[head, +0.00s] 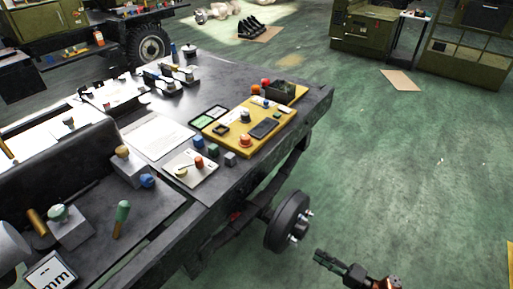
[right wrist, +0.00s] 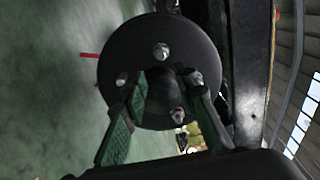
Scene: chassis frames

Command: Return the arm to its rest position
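My right gripper (head: 328,259) shows at the bottom of the head view, right of the table and over the green floor. In the right wrist view its two green fingers (right wrist: 160,88) are spread apart with nothing held between them. Behind the fingers there is a dark wheel hub (right wrist: 158,45) with bright studs. The same wheel hub (head: 287,221) sits below the table edge in the head view, a little left of and beyond the gripper. I see no contact between them. My left gripper is not in view.
The dark table (head: 310,100) fills the left and middle. It carries a yellow panel (head: 222,132), a white sheet (head: 158,134), and several knobs and small blocks. Green cabinets (head: 362,30) stand at the back right. The green floor (head: 420,160) on the right is mostly clear.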

